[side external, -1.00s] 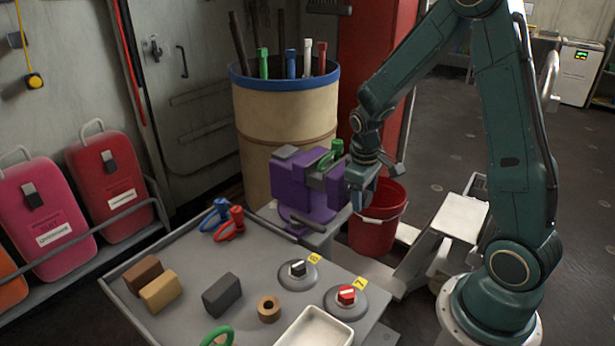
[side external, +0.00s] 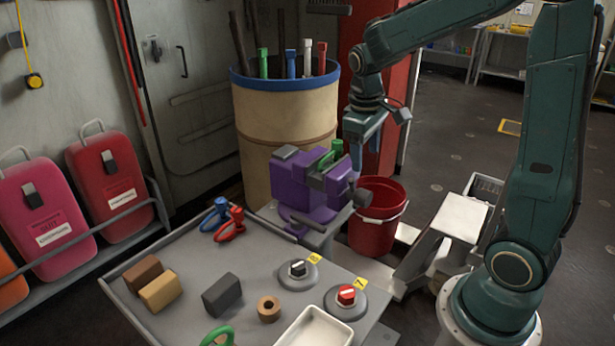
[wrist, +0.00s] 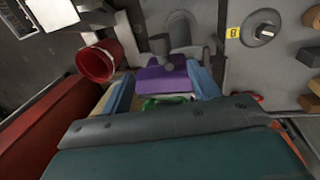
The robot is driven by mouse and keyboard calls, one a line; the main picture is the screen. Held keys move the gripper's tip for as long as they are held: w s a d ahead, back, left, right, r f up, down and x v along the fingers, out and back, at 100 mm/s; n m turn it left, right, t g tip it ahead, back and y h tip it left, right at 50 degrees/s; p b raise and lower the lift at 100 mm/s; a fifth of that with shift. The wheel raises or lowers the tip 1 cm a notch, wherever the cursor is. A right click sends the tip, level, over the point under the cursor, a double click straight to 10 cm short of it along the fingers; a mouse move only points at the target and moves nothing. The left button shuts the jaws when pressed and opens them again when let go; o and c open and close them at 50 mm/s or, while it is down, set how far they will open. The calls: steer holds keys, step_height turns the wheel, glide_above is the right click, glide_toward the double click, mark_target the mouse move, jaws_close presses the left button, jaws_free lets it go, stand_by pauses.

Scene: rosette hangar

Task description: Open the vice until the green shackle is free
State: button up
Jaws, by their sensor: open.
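The purple vice (side external: 298,190) stands at the far right corner of the work table, and it also shows in the wrist view (wrist: 150,80). The green shackle (side external: 335,150) sits upright at the top of its jaws. In the wrist view the shackle (wrist: 165,103) is partly hidden by my wrist, and I cannot tell whether the jaws touch it. The vice's handle bar (side external: 325,205) slants at its front end. My gripper (side external: 363,142) is open and empty, fingers pointing down, just right of the shackle and above the vice's screw end. Its two blue-grey fingers show apart in the wrist view (wrist: 161,88).
A red bucket (side external: 376,232) stands right of the vice, and a tan drum (side external: 285,120) with tools stands behind it. The table holds blocks, a grey knob (side external: 298,270), a red knob (side external: 347,297), a white tray (side external: 316,335), blue and red shackles and another green ring.

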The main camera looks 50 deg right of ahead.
steer(key=shift+a+r, duration=0.1)
steer(key=shift+r, duration=0.45)
steer(key=shift+m, duration=0.3)
steer(key=c, duration=1.3)
steer(key=m, duration=0.1)
steer(key=w+d+m+y, duration=0.1)
steer(key=m, duration=0.2)
steer(key=shift+w+d+r+m, duration=0.15)
steer(key=shift+d+r+m, duration=0.2)
steer(key=shift+m, duration=0.05)
jaws_close()
steer(key=d+r+m+y, duration=0.1)
steer(key=d+r+m, duration=0.1)
steer(key=m, duration=0.5)
steer(key=s+d+r+m+t+y, duration=0.1)
steer(key=d+r+m+y, duration=0.1)
steer(key=d+m, duration=0.2)
steer(key=m, duration=0.3)
steer(key=shift+d+t, duration=0.3)
steer(key=shift+d, duration=0.1)
